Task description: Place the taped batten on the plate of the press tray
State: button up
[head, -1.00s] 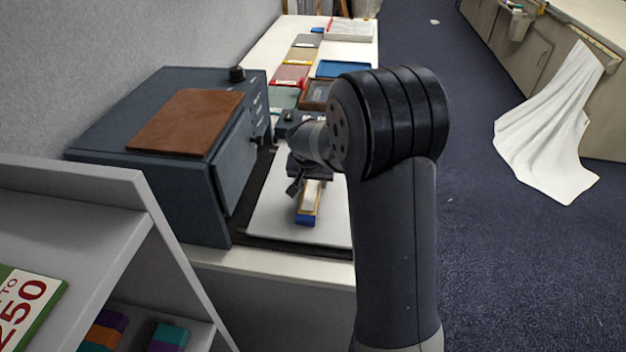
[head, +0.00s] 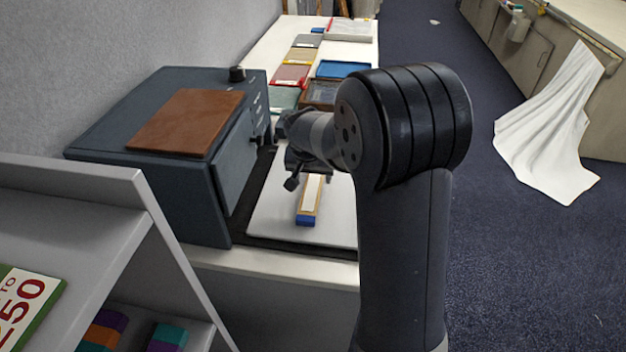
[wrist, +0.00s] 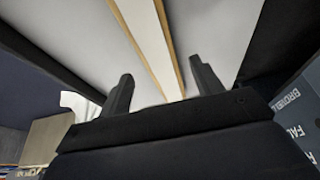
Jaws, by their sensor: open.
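The taped batten (head: 311,197), a wooden bar with a white top and a blue near end, lies lengthwise on the light grey plate (head: 272,217) of the press tray. My gripper (head: 308,174) is just above the batten's far part and hides that end in the head view. In the wrist view the batten (wrist: 148,38) runs between the two spread fingers of my gripper (wrist: 161,70), with a gap to each fingertip. The gripper is open and holds nothing. The plate (wrist: 84,35) shows on both sides of the batten.
The dark press box (head: 150,180) with a brown pad (head: 187,121) on top stands left of the plate. A grey shelf rack (head: 70,225) is at the near left. Several coloured trays, including a blue one (head: 340,69), lie farther along the table.

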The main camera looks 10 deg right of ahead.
jog(key=v, duration=0.8)
jog(key=shift+r, duration=0.3)
jog(key=shift+s+r, duration=0.1)
